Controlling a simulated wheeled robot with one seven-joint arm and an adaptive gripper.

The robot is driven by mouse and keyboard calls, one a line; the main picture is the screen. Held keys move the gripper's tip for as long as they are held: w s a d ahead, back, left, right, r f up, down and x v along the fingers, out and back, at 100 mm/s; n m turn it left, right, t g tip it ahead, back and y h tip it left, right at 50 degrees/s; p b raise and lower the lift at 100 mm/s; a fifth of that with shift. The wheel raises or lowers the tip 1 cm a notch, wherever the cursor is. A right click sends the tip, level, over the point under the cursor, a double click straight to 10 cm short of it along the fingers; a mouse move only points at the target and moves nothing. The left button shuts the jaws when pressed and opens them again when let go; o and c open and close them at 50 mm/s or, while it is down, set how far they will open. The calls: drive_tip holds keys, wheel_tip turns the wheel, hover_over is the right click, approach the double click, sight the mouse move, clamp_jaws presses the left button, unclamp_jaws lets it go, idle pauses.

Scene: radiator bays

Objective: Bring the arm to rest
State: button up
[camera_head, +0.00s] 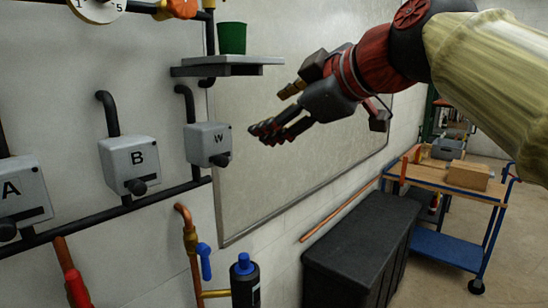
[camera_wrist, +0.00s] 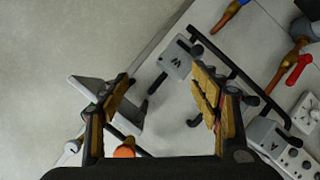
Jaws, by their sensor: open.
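My gripper (camera_head: 277,111) is raised in front of the wall at the upper middle of the head view. Its two fingers are spread apart, with nothing visible between them. In the wrist view my gripper (camera_wrist: 163,92) shows its tan finger pads well apart. The grey box marked W (camera_head: 208,145) is on the wall left of the fingertips. The W box also shows beyond the fingers in the wrist view (camera_wrist: 174,62). My arm reaches in from the upper right, with a pale sleeve and a red and black wrist.
A green cup (camera_head: 232,38) stands on a small wall shelf (camera_head: 232,68), left of and above my gripper. Boxes A (camera_head: 20,192) and B (camera_head: 131,165) are farther left. A black chest (camera_head: 362,242) stands below, and a blue cart (camera_head: 445,250) stands at right.

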drive_tip(key=s+d+f+m+g+h, duration=0.2)
drive_tip(key=s+d+f+m, duration=0.3)
drive_tip(key=f, duration=1)
drive_tip(key=s+d+f+m+g+h, duration=0.1)
drive_tip(key=s+d+f+m+h, duration=0.2)
drive_tip(key=f, duration=1.2)
drive_tip(key=s+d+f+m+g+h, duration=0.2)
drive_tip(key=s+d+f+m, duration=0.6)
drive_tip(key=s+f, duration=0.6)
drive_tip(key=shift+d+f+g+h+p, duration=0.3)
drive_tip(key=shift+d+f+h, duration=0.1)
drive_tip(key=shift+d, duration=0.85)
